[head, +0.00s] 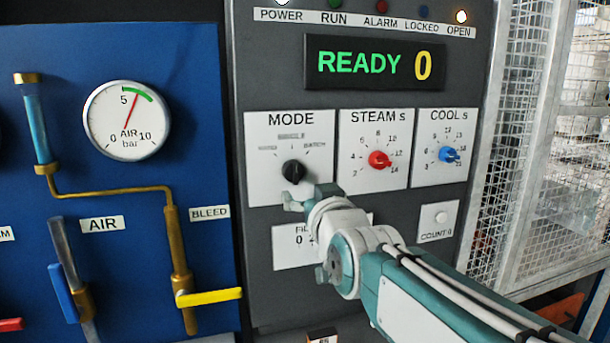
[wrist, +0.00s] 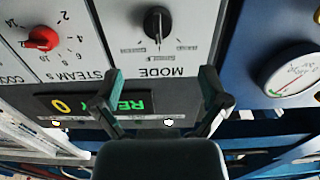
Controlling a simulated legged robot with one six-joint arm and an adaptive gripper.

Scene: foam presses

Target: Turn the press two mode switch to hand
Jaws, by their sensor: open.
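The mode switch (head: 293,171) is a black knob on a white plate labelled MODE, on the grey press panel. Its position labels are too blurred to read surely. In the wrist view, which is upside down, the knob (wrist: 157,22) shows a pale mark pointing toward the MODE lettering, about the middle position. My gripper (head: 307,196) is just below and right of the knob in the head view. In the wrist view its two fingers (wrist: 161,78) are spread apart with nothing between them. The knob lies beyond the fingertips, with no contact visible.
The red STEAM knob (head: 379,160) and blue COOL knob (head: 449,155) sit to the right. A display (head: 375,63) reads READY 0. A blue panel (head: 190,100) with an air gauge (head: 126,120) and yellow bleed handle (head: 209,297) stands left; a mesh guard (head: 535,130) is right.

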